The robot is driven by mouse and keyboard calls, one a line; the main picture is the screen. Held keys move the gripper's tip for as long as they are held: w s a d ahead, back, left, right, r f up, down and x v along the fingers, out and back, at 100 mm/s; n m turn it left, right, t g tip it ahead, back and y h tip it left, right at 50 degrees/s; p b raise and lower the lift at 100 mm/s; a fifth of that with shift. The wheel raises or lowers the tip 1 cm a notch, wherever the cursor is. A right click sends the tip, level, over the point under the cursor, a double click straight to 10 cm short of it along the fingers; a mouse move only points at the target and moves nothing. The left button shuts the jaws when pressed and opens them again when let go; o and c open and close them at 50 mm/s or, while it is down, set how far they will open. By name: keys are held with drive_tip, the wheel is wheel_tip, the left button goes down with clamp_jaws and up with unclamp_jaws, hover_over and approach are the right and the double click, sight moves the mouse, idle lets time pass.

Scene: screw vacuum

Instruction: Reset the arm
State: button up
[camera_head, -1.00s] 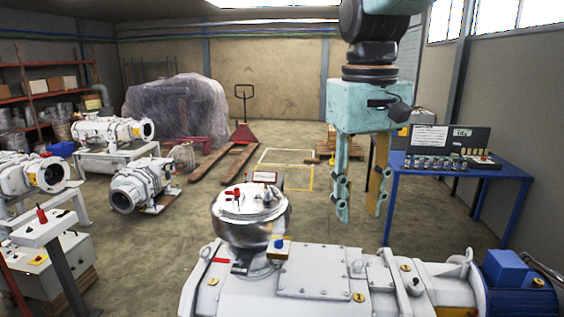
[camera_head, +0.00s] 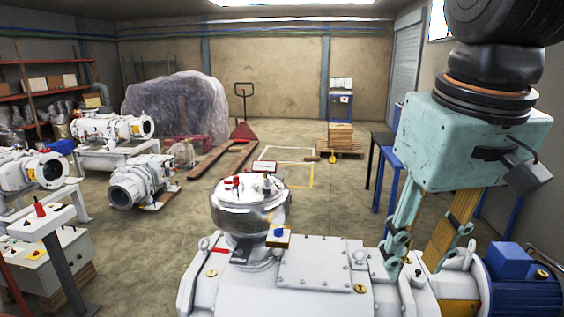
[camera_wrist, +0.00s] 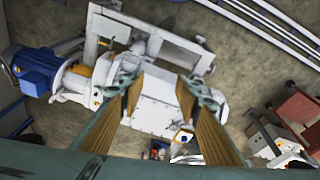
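My gripper (camera_head: 413,262) is at the right of the head view, with its teal body above the right part of the white vacuum pump (camera_head: 315,262). Its two fingers point down and are spread apart with nothing between them. In the wrist view the fingers of my gripper (camera_wrist: 160,80) also stand apart, with the pump's white housing (camera_wrist: 152,112) below. I cannot tell the exact height of the fingertips above the pump. The silver dome (camera_head: 250,207) sits on the pump's left part, with small red-handled parts on top.
A blue motor (camera_head: 522,272) forms the pump's right end and also shows in the wrist view (camera_wrist: 38,70). A blue-legged table (camera_head: 385,165) stands behind my gripper, mostly hidden. Other pumps (camera_head: 140,180) stand at the left. The floor behind the dome is largely clear.

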drive_tip(key=s+d+f+m+t+b, duration=0.1)
drive_tip(key=s+f+b, duration=0.2)
drive_tip(key=s+f, duration=0.4)
drive_tip(key=s, duration=0.3)
drive_tip(key=shift+s+d+f, duration=0.15)
drive_tip(key=shift+s+d, duration=0.05)
drive_tip(key=shift+d, duration=0.1)
